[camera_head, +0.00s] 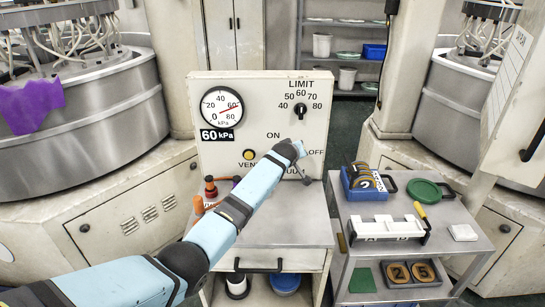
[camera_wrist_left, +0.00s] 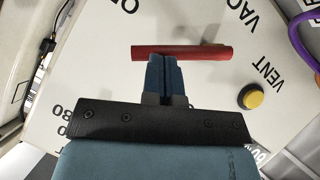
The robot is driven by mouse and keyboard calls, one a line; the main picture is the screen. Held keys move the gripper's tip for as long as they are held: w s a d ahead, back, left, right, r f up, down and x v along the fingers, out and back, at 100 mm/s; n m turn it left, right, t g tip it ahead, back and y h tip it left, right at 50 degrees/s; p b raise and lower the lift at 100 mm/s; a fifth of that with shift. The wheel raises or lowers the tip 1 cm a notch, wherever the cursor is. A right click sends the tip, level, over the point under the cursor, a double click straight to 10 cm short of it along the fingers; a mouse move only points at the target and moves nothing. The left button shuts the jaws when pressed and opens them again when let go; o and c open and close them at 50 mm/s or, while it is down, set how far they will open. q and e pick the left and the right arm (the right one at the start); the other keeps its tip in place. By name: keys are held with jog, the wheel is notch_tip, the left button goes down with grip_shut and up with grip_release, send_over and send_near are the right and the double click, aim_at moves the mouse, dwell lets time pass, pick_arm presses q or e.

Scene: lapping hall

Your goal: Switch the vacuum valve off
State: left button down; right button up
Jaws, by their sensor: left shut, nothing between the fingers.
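The white control panel (camera_head: 215,155) carries ON and OFF labels, a VACUUM label partly hidden by my arm, and a yellow VENT button (camera_head: 248,155). My left gripper (camera_head: 298,148) is at the panel between ON and OFF, its black body slanting across the lower right. In the left wrist view, its blue fingers (camera_wrist_left: 165,68) are shut and empty. Their tips are right at the red valve handle (camera_wrist_left: 195,51), left of its middle; I cannot tell whether they touch. The handle is hidden in the head view. Which label it points to is unclear.
A gauge (camera_head: 222,108) and black LIMIT knob (camera_head: 300,109) sit on the panel above. Small orange and dark items (camera_head: 210,187) stand on the cabinet top at left. A cart (camera_head: 437,243) at right holds a blue bin (camera_head: 362,190). A purple loop (camera_wrist_left: 303,40) is near the VENT label.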

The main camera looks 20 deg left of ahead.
pick_arm(q)
jog(key=shift+w+d+f+m+g+y+b, duration=0.25)
jog(key=shift+d+f+m+y+b, duration=0.3)
jog(key=shift+b, duration=0.55)
jog(key=shift+w+d+f+m+g+y+b, duration=0.15)
jog(key=shift+d+f+m+g+y+b, duration=0.15)
jog(key=shift+f+m+y+b, duration=0.5)
pick_arm(e)
jog(key=shift+w+f, duration=0.15)
jog(key=shift+f, duration=1.95)
pick_arm(q)
jog(key=shift+d+f+b, duration=0.1)
jog(key=shift+b, duration=0.2)
pick_arm(e)
jog(key=shift+f, duration=0.15)
